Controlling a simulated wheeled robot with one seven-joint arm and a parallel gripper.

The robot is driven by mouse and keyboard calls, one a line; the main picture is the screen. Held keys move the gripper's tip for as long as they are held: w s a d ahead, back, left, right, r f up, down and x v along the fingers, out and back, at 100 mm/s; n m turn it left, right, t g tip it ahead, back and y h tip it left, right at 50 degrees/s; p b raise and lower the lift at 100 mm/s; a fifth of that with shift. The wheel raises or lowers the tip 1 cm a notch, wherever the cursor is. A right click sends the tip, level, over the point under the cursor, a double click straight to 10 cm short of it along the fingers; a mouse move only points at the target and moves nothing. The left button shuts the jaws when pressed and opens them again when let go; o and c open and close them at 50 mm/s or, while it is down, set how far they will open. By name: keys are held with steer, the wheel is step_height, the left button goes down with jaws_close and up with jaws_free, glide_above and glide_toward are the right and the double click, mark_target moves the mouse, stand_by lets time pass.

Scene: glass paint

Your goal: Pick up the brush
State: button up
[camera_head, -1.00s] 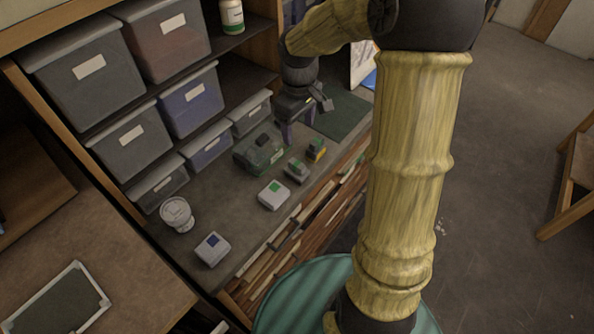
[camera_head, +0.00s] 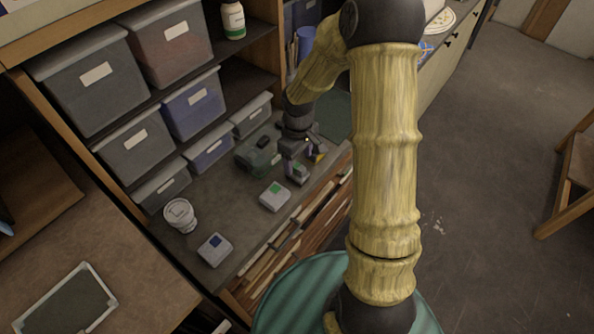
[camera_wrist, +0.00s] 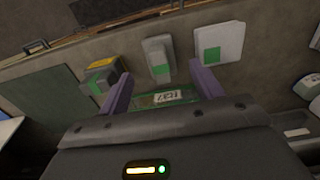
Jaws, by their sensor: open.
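I cannot make out a brush in either view. My gripper (camera_head: 300,158) is low over the grey counter, just right of the dark green case (camera_head: 256,158). Its two purple fingers are apart in the wrist view (camera_wrist: 161,69), with nothing held between them. A grey block with a green label (camera_wrist: 158,58) lies just beyond the fingertips. A yellow and green block (camera_wrist: 101,77) is at the left finger, and a white box with a green label (camera_wrist: 218,53) is beyond the right one. The green case's number label (camera_wrist: 167,97) shows between the fingers.
A white can (camera_head: 180,214) and a white box with a blue label (camera_head: 214,249) stand nearer on the counter. Lidded bins (camera_head: 193,101) fill the shelves on the left. A blue cup (camera_head: 304,42) stands further back. Long wooden strips (camera_head: 272,256) lie along the counter's front.

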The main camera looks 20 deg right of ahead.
mark_target(297, 165)
steer(key=shift+f, duration=0.55)
steer(key=shift+f, duration=0.1)
steer(key=shift+w+a+f+p, duration=0.15)
steer(key=shift+f+p, duration=1)
steer(key=shift+f, duration=1.4)
steer(key=c, duration=1.2)
steer(key=shift+o, duration=0.2)
steer(key=shift+r, duration=0.1)
